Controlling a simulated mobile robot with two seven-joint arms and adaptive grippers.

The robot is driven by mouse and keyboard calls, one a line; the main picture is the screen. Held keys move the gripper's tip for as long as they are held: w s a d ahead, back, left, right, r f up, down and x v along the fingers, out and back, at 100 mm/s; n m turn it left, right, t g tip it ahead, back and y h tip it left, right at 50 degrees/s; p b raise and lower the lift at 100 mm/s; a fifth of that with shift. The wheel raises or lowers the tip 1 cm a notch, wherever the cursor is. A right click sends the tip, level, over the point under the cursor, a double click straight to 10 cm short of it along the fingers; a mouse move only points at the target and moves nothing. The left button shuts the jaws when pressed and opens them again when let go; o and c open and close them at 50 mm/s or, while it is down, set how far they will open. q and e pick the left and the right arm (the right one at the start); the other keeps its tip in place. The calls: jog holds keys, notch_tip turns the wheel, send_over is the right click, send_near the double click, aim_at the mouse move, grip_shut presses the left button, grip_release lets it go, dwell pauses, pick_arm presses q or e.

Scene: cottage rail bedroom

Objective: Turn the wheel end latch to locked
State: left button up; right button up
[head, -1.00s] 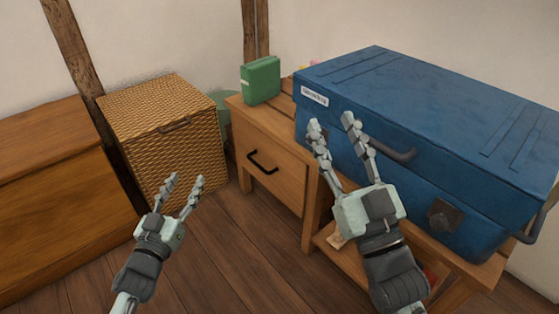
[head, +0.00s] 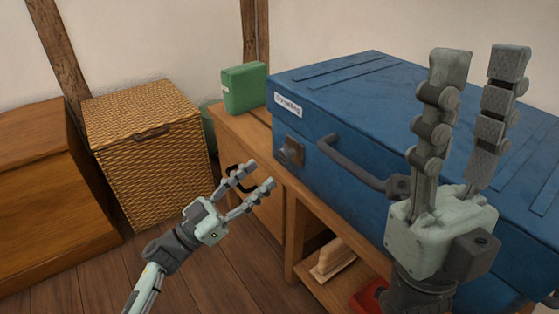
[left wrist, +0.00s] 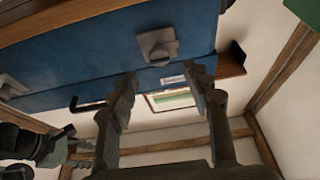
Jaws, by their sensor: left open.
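A blue trunk (head: 335,85) lies on a wooden bench, with a labelled front. A dark square latch (head: 291,150) sits on its front near the left end. A latch with a raised plate also shows large in the left wrist view (left wrist: 157,46). I cannot tell which latch is the wheel end one or its turn position. My left gripper (head: 259,175) is open and empty, apart from the trunk, below and left of the left latch. My right gripper (head: 482,60) is open and empty, fingers up, in front of the trunk's right part, hiding the front there.
A curved carrying handle (head: 350,163) sticks out from the trunk's front. A green box (head: 244,88) stands on the bench left of the trunk. A wicker hamper (head: 150,150) and a wooden chest (head: 40,190) stand left. A brush (head: 334,260) lies on the lower shelf.

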aim_at(281, 157)
pick_arm(q)
jog(key=x, duration=0.6)
jog(key=shift+b, duration=0.3)
jog(key=shift+c, duration=0.6)
grip_shut()
